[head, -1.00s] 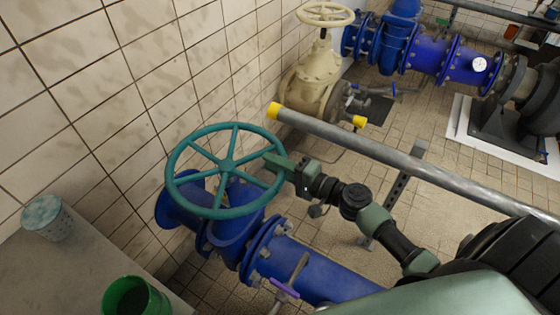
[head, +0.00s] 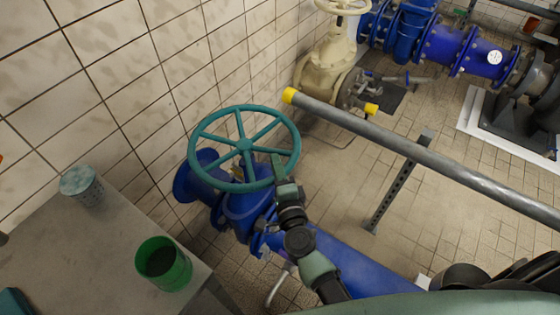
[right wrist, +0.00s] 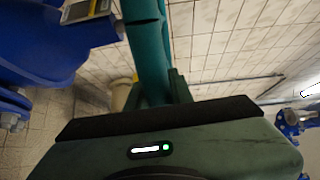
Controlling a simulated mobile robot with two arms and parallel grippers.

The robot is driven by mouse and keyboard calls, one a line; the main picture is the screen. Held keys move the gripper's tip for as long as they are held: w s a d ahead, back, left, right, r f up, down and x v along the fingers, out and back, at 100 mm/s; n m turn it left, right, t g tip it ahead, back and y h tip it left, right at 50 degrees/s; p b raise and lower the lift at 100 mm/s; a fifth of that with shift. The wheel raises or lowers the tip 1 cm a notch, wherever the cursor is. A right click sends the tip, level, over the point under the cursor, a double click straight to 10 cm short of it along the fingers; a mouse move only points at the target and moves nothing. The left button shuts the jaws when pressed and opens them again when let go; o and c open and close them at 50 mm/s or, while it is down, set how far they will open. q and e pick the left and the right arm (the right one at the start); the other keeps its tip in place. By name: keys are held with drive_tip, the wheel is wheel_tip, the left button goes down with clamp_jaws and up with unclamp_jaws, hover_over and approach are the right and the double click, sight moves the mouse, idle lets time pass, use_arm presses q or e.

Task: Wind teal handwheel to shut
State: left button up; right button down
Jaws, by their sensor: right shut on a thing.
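The teal handwheel (head: 244,145) is a spoked ring lying nearly level on top of a blue valve (head: 243,206) in a blue pipe line beside the tiled wall. My right gripper (head: 278,168) is shut on the wheel's rim at its near right side, with the arm reaching up from below. In the right wrist view the teal rim (right wrist: 148,50) runs down between the fingers (right wrist: 160,90), partly hidden by the gripper body. My left gripper is not in view.
A grey table (head: 60,245) at lower left holds a green cup (head: 176,277) and a perforated pale teal container (head: 92,192). A grey rail with a yellow end (head: 400,146) crosses right of the wheel. Behind it stands a cream valve (head: 327,62) with its own wheel.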

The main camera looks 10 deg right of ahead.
drive_tip(key=shift+s+a+f+m+h, duration=0.1)
drive_tip(key=shift+s+a+m+h, duration=0.15)
drive_tip(key=shift+a+m+h, duration=0.3)
drive_tip(key=c, duration=1.3)
unclamp_jaws()
drive_tip(key=shift+o, duration=0.2)
drive_tip(key=shift+d, duration=0.1)
drive_tip(key=s+b, duration=0.1)
drive_tip(key=s, duration=0.6)
drive_tip(key=shift+s+a+r, duration=0.3)
drive_tip(key=shift+s, duration=0.1)
